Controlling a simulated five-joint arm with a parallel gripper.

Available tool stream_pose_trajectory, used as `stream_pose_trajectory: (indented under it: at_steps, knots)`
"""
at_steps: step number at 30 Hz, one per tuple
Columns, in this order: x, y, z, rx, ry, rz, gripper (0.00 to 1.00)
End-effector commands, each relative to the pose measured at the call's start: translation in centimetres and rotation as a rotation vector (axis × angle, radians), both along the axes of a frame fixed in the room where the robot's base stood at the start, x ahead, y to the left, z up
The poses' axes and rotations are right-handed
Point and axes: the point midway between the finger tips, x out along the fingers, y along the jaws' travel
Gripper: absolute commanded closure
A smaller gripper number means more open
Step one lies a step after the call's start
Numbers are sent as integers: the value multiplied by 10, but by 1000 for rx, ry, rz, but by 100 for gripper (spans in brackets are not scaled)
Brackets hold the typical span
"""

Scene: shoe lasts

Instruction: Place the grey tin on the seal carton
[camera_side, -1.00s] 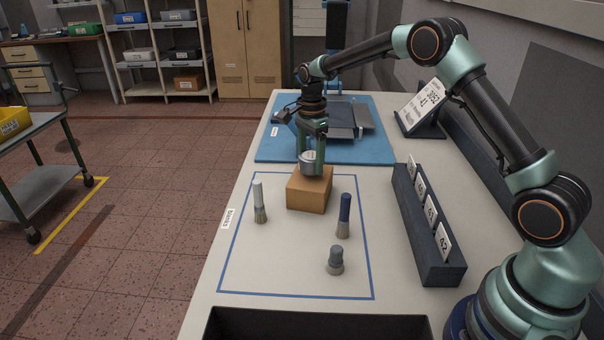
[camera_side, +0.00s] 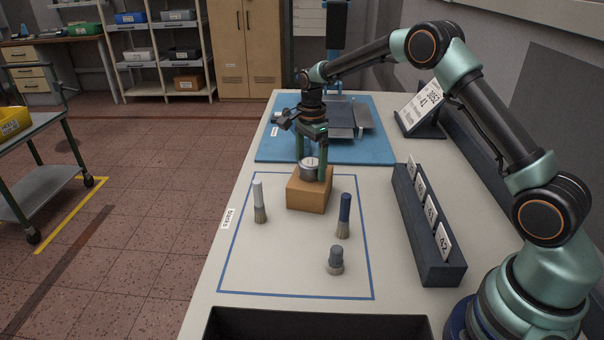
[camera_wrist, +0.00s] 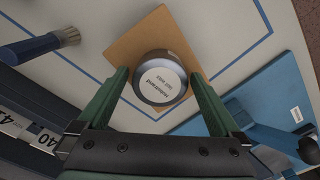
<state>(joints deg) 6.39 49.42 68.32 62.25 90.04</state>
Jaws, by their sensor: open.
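The grey tin (camera_side: 309,168) is a short round tin with a white printed lid. It stands upright on top of the brown seal carton (camera_side: 308,195), inside the blue outline on the bench. In the wrist view the tin (camera_wrist: 161,82) sits on the carton's top face (camera_wrist: 125,48), with carton surface showing around it. My gripper (camera_side: 310,170) is open, its two green fingers pointing down beside the tin. In the wrist view the fingers of my gripper (camera_wrist: 160,90) are spread wider than the tin, with gaps at both sides.
A dark rack with number cards (camera_side: 428,225) is at right. A blue mat (camera_side: 272,148) lies behind, a dark tray (camera_side: 318,312) in front.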

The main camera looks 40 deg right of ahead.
Motion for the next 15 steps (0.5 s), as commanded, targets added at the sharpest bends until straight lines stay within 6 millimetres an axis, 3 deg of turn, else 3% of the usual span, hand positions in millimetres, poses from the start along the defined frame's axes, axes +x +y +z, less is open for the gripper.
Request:
stream_pose_trajectory:
  at_steps: [15]
  knots:
    - [1,0,96,-1,-5,0,0]
